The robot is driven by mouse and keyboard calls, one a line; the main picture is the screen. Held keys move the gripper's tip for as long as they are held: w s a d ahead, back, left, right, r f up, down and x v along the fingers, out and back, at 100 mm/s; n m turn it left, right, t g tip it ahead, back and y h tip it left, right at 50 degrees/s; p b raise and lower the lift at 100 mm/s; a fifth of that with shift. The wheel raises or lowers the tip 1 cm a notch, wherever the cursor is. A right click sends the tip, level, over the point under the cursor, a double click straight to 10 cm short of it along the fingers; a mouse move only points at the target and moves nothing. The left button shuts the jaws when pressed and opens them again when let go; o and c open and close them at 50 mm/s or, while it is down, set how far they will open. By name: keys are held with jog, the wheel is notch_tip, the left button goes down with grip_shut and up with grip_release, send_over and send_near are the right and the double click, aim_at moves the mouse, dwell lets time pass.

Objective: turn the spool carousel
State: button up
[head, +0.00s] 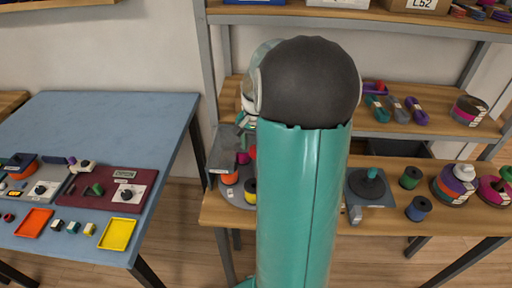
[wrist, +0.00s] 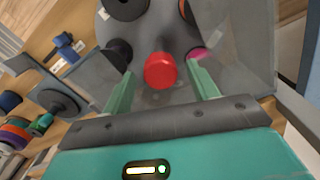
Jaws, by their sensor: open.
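The spool carousel shows in the wrist view as a grey round plate (wrist: 162,33) with a red round knob (wrist: 160,70) standing up from it. Around the knob are black spools (wrist: 118,53), a magenta spool (wrist: 198,53) and an orange one (wrist: 184,10) at the top edge. My gripper (wrist: 160,72) is open, with one green finger on each side of the knob; I cannot tell whether they touch it. In the head view my arm hides much of the carousel; part of its plate (head: 234,192) shows on the wooden bench to the left of the arm.
Grey see-through panels (wrist: 245,45) flank the carousel. On the bench stand a dark post on a grey plate (head: 369,184), loose green (head: 410,177) and navy (head: 418,208) spools, and stacked discs (head: 453,187). A blue table (head: 120,115) with trays stands left, beyond a gap.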

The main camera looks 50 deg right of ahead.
jog(key=shift+f, duration=0.6)
jog(key=shift+c, duration=0.2)
grip_shut()
